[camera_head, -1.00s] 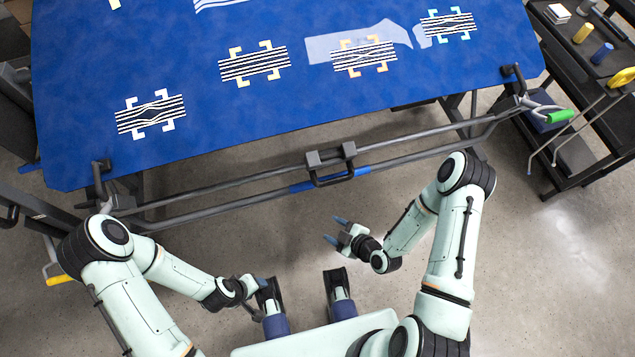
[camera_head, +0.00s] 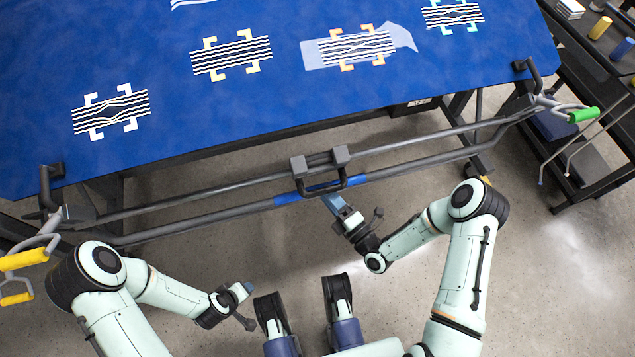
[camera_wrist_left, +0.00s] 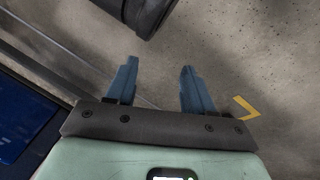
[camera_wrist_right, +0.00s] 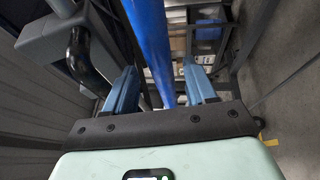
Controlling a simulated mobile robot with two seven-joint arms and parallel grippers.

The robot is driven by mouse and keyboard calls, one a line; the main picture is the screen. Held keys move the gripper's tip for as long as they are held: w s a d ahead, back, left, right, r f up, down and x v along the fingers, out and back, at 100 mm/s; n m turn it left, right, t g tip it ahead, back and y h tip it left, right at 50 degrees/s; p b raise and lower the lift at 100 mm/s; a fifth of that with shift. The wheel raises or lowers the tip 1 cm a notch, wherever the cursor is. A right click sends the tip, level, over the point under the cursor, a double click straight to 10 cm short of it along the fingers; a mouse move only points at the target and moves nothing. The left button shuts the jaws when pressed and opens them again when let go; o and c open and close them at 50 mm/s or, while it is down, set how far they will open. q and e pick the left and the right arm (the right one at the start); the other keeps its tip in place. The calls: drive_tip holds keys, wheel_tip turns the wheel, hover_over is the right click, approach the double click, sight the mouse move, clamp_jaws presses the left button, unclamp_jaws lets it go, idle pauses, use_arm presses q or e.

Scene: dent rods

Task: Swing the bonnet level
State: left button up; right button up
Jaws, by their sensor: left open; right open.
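The bonnet is a large blue panel (camera_head: 290,95) across the top of the head view, carrying several striped patches in corner marks. A grey tubular frame (camera_head: 420,160) runs along its near edge, with a blue grip section (camera_head: 318,192) at its middle. My right gripper (camera_head: 333,203) is open, close by this grip; in the right wrist view the blue bar (camera_wrist_right: 152,40) shows between its open fingers (camera_wrist_right: 160,78). I cannot tell whether they touch it. My left gripper (camera_head: 246,288) is open and empty over the floor, apart from the frame; the left wrist view shows its spread fingers (camera_wrist_left: 157,75).
A yellow handle (camera_head: 22,260) sits at the frame's left end and a green handle (camera_head: 582,115) at its right end. A dark cart (camera_head: 590,80) with small items stands at the right. Bare concrete floor lies between my arms and the frame.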

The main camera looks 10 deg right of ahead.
use_arm(q)
drive_tip(key=shift+s+a+f+g+b, duration=0.15)
drive_tip(key=shift+s+f+g+b, duration=0.2)
drive_tip(key=shift+s+f, duration=0.55)
use_arm(e)
drive_tip(key=shift+x, duration=2.75)
